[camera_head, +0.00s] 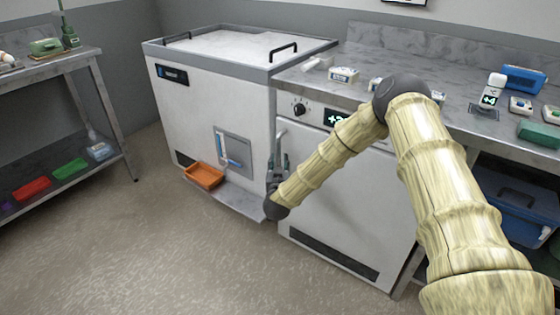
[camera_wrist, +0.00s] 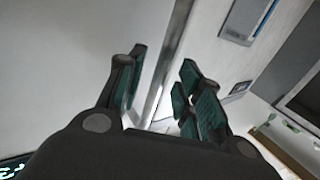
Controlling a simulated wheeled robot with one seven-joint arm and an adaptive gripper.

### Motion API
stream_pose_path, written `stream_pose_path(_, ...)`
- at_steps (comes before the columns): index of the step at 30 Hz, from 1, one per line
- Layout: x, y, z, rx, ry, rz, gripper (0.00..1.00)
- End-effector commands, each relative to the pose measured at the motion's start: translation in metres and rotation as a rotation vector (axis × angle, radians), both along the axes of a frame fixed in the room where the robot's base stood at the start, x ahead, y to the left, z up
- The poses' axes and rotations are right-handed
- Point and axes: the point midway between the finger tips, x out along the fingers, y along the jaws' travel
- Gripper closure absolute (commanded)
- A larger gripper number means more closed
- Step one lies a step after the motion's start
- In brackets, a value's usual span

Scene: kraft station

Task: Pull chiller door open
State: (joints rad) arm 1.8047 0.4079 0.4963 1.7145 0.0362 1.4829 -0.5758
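The chiller door (camera_head: 350,205) is the white front panel under the counter, below a dial and a lit display. It looks closed. Its upright metal handle (camera_head: 280,135) is along the door's left side. My gripper (camera_head: 279,165) is at the handle's lower part, which it partly hides. In the wrist view my gripper (camera_wrist: 160,92) has its teal-padded fingers spread apart. A pale metal strip (camera_wrist: 172,62) runs between them in that view. I cannot tell whether it is the handle or an edge, or whether the fingers touch it.
A white ice bin (camera_head: 205,115) with a small hatch (camera_head: 233,149) stands directly left of the door. An orange tray (camera_head: 204,176) sits low in front of it. A blue crate (camera_head: 515,205) is under the counter at right. The floor (camera_head: 190,255) in front is clear.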

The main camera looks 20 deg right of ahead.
Motion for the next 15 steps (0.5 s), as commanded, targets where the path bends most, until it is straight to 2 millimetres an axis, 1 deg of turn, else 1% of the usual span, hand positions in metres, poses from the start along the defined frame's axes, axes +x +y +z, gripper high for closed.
stream_pose_path(1, 0.007, -0.002, -0.001, 0.001, -0.001, -0.001, 0.65)
stream_pose_path(6, 0.020, -0.007, -0.001, 0.001, 0.000, 0.000, 0.65)
stream_pose_path(15, 0.025, -0.008, 0.000, 0.000, 0.001, 0.001, 0.65)
